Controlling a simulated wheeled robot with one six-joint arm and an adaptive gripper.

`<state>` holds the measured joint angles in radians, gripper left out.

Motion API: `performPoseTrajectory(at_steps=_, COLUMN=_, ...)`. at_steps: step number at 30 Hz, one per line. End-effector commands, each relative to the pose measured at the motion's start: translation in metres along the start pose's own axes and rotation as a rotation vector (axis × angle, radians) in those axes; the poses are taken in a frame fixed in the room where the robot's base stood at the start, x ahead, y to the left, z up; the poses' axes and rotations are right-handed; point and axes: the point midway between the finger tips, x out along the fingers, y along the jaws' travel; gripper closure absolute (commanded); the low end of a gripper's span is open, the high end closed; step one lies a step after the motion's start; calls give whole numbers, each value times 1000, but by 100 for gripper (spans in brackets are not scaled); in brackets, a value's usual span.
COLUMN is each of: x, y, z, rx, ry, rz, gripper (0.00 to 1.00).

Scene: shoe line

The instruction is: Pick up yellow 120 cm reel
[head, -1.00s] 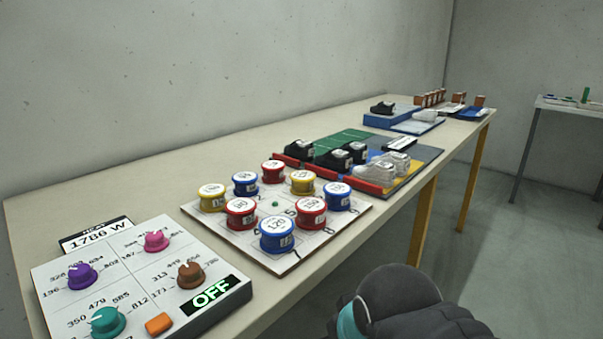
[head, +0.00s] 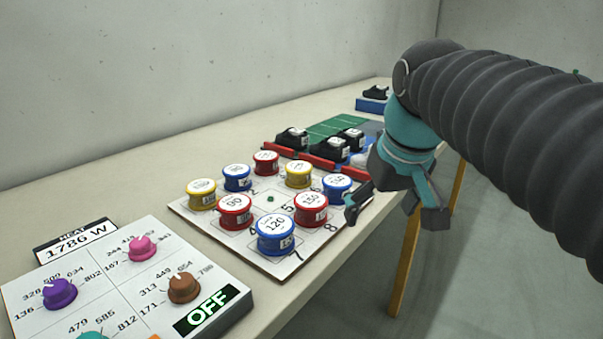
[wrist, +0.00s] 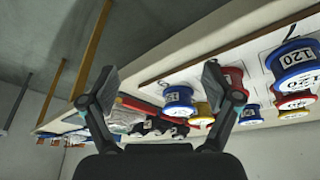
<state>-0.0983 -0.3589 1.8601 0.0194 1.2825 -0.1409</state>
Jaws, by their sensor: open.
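Two yellow reels stand on the white numbered board (head: 270,262). One yellow reel (head: 201,195) is at the board's left corner, the other yellow reel (head: 298,175) at its back right. Their label numbers are too small to read surely, so I cannot tell which is the 120. Yellow reels also show in the wrist view, one near the middle (wrist: 203,113) and one at the right (wrist: 294,114). My gripper (head: 396,210) is open and empty, to the right of the board near the table's front edge. Its spread fingers (wrist: 160,82) show in the wrist view.
A blue reel (head: 276,236) marked 120 stands at the board's front. Red reels (head: 235,212) and other blue reels stand close around the yellow ones. A control panel (head: 120,275) reading OFF is at the left. Dark shoes (head: 330,148) lie beyond the board.

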Motion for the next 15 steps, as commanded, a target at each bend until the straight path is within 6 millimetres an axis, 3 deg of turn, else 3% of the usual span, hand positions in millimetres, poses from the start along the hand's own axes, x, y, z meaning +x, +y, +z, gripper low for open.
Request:
performPoseTrajectory(at_steps=1, x=-8, y=-2, z=-23, rx=-28, ry=-15, rz=-9, gripper=12)
performPoseTrajectory(at_steps=6, x=-33, y=-13, z=-82, rx=-125, ry=-67, rz=-39, gripper=12)
performPoseTrajectory(at_steps=15, x=-54, y=-42, z=-166, rx=-304, ry=-154, rz=-96, gripper=12)
